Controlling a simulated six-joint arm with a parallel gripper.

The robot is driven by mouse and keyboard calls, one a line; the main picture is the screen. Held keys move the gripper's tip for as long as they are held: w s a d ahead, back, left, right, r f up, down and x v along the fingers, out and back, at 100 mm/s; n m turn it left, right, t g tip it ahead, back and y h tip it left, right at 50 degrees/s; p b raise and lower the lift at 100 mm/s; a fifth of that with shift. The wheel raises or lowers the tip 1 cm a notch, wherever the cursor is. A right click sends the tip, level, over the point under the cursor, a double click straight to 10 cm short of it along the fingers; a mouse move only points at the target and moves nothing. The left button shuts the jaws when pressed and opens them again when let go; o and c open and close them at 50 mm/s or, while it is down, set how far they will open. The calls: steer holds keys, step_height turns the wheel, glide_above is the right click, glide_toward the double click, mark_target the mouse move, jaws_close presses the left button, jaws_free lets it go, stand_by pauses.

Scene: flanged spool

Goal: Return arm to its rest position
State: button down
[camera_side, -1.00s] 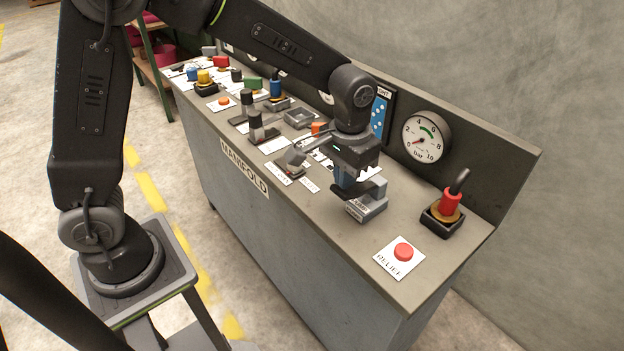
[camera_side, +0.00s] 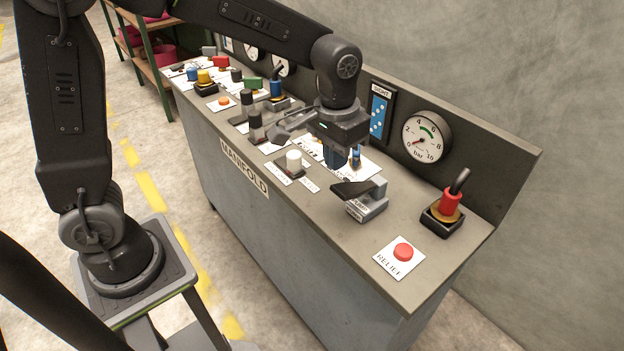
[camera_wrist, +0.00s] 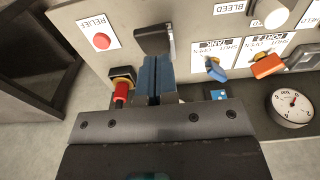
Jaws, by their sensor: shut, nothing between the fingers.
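My gripper (camera_side: 336,158) is shut and empty. It hangs above the grey manifold bench (camera_side: 400,285), over the middle of its top. In the wrist view its two blue fingers (camera_wrist: 155,75) lie close together, pointing at the bench panel. A grey block with a black paddle (camera_side: 352,190) sits on the bench below and to the right of the gripper; the paddle (camera_wrist: 154,40) shows just beyond the fingertips in the wrist view, apparently apart from them.
A red RELIEF button (camera_side: 403,251) and a red-handled fitting (camera_side: 449,203) are at the bench's right end. A white knob (camera_side: 293,161) stands left of the gripper. A gauge (camera_side: 427,138) is on the backboard. Several coloured valves fill the far end. The space above the bench is free.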

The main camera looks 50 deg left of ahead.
steer(key=s+a+r+t, duration=0.2)
steer(key=s+a+r, duration=0.1)
steer(key=s, duration=0.5)
steer(key=s+a+r+t, duration=0.3)
steer(key=s+a+r, duration=0.1)
steer(key=s, duration=0.5)
steer(key=shift+a+r, duration=0.15)
steer(key=shift+a, duration=0.15)
steer(key=g, duration=0.6)
glide_above(344, 189)
step_height(344, 189, down, 4)
steer(key=shift+f, duration=3.25)
